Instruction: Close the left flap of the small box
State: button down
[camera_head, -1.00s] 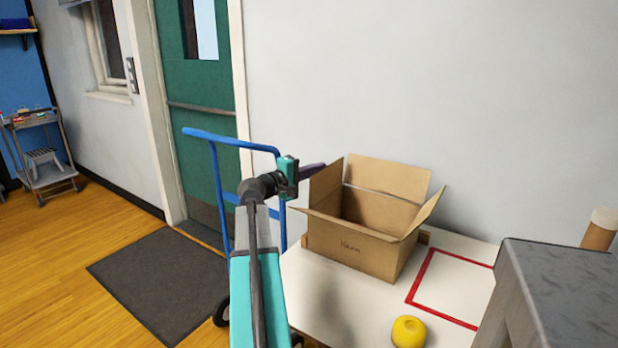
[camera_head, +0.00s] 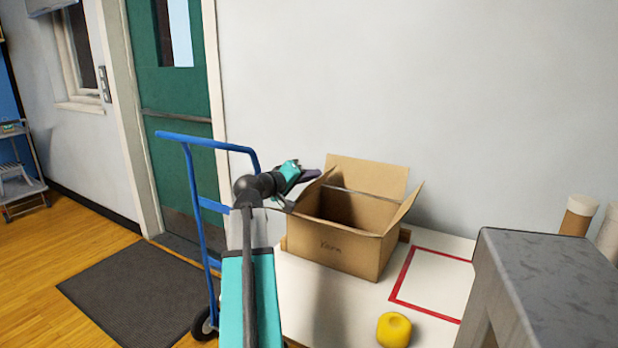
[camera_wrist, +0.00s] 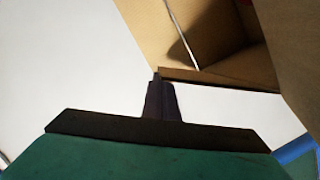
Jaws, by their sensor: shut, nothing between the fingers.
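The small cardboard box (camera_head: 335,248), with writing on its front, stands open on the white table. Its back flap (camera_head: 368,176) stands up and its right flap (camera_head: 404,205) leans outward. The left flap (camera_head: 314,188) is partly hidden behind my gripper (camera_head: 318,174) and looks low and tilted. My gripper is shut and empty at the box's upper left side, its dark fingers beside the flap; I cannot tell whether they touch. In the wrist view, the shut fingers (camera_wrist: 158,78) end close to a cardboard edge (camera_wrist: 215,78), with the box's inside beyond.
A grey block-like surface (camera_head: 540,265) stands at the right front. A blue hand truck (camera_head: 190,200) stands left. The wall is close behind the box.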

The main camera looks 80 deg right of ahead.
dwell(0.4)
jog(key=shift+a, duration=0.15)
jog(key=shift+p+v, duration=0.45)
jog(key=shift+v, duration=4.45)
jog(key=shift+w, duration=0.15)
